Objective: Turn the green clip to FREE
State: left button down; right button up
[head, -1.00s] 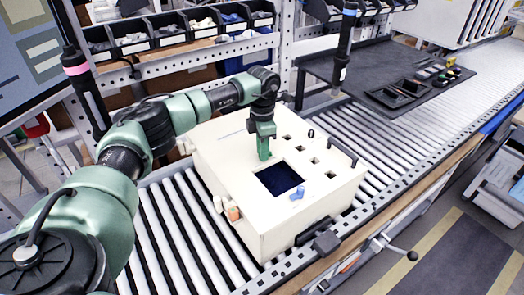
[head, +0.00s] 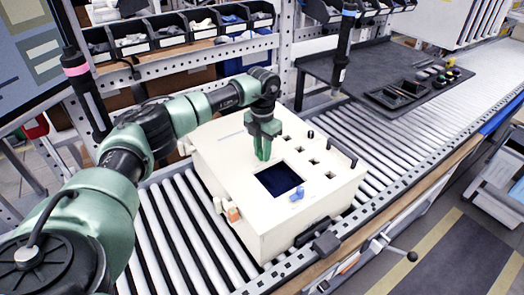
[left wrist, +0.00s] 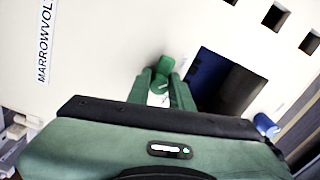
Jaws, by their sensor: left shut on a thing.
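The green clip (left wrist: 165,66) sits on the top face of a cream box (head: 225,148), beside a dark square opening (head: 279,180). My left gripper (head: 263,157) points down at the box top from above. In the left wrist view its two green fingers (left wrist: 163,85) are shut on the clip, one on each side. A small white patch with dark marks shows between the fingers; I cannot read it. In the head view the fingers hide the clip. My right gripper is not in view.
A blue knob (head: 296,194) stands by the opening's near corner. Several small square holes and black pegs lie right of my gripper. The box rests on a roller conveyor (head: 400,135). A black tool (head: 343,50) hangs behind the box.

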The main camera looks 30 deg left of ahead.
pick_arm(q)
jog(key=shift+w+r, duration=0.15)
jog(key=c, duration=1.3)
grip_release()
jog(key=shift+o, duration=0.2)
jog(key=shift+r, duration=0.35)
notch_tip(320, 180, up, 7)
jog(key=shift+b, duration=1.15)
